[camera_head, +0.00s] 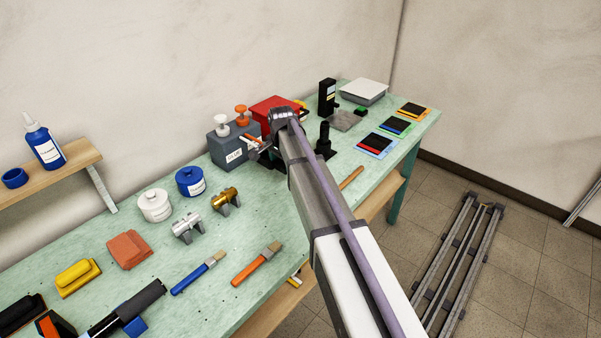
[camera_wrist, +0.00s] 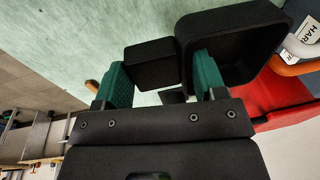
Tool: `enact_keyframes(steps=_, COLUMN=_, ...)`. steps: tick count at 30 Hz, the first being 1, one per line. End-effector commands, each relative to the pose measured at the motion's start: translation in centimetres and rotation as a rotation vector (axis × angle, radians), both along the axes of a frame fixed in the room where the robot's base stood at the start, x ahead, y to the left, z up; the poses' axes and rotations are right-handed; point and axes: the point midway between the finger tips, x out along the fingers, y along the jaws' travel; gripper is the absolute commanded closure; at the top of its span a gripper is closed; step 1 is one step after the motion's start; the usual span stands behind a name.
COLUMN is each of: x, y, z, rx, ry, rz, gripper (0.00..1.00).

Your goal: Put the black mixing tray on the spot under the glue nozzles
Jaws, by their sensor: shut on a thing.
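The black mixing tray (camera_wrist: 245,48) is in the upper right of the wrist view, with a smaller black block (camera_wrist: 150,65) beside it, between my green fingers. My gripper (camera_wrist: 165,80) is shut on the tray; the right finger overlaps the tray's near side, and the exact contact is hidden. In the head view my arm hides most of the gripper and the tray. The grey glue dispenser (camera_head: 233,152) has a white pump (camera_head: 221,126) and an orange pump (camera_head: 241,116). The spot under its nozzles is hidden behind my arm.
A red object (camera_head: 273,106) stands behind the dispenser. A blue jar (camera_head: 190,181) and a white jar (camera_head: 155,205) stand left of it. A black upright tool (camera_head: 324,141) stands right of my arm. Brushes (camera_head: 258,264) lie at the front.

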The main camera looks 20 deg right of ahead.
Motion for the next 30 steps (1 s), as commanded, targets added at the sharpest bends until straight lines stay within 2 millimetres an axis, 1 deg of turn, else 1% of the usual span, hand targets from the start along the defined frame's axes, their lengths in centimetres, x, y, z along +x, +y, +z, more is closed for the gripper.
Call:
enact_keyframes(steps=1, x=2.0, y=1.1, z=0.9, rx=0.008, ry=-0.014, rz=0.012, gripper=0.59)
enact_keyframes(steps=3, x=2.9, y=1.8, z=1.0, rx=0.009, ry=-0.016, rz=0.021, gripper=0.5)
enact_keyframes(steps=4, x=3.1, y=2.0, z=1.0, rx=0.009, ry=-0.018, rz=0.023, gripper=0.46)
enact_keyframes(steps=5, x=3.2, y=2.1, z=1.0, rx=0.01, ry=-0.018, rz=0.024, gripper=0.48)
enact_keyframes(steps=10, x=3.3, y=2.3, z=0.4, rx=0.012, ry=-0.018, rz=0.026, gripper=0.47)
enact_keyframes(steps=14, x=3.4, y=2.3, z=-0.8, rx=0.012, ry=-0.018, rz=0.026, gripper=0.47)
enact_keyframes(steps=21, x=3.5, y=2.3, z=-4.4, rx=0.012, ry=-0.018, rz=0.027, gripper=0.47)
enact_keyframes(steps=22, x=3.5, y=2.3, z=-4.8, rx=0.012, ry=-0.018, rz=0.027, gripper=0.67)
enact_keyframes(steps=23, x=3.5, y=2.3, z=-5.1, rx=0.012, ry=-0.018, rz=0.028, gripper=0.95)
enact_keyframes(steps=27, x=3.2, y=2.1, z=-6.1, rx=0.01, ry=-0.015, rz=0.025, gripper=0.92)
enact_keyframes(steps=30, x=3.0, y=2.0, z=-6.1, rx=0.009, ry=-0.014, rz=0.024, gripper=0.91)
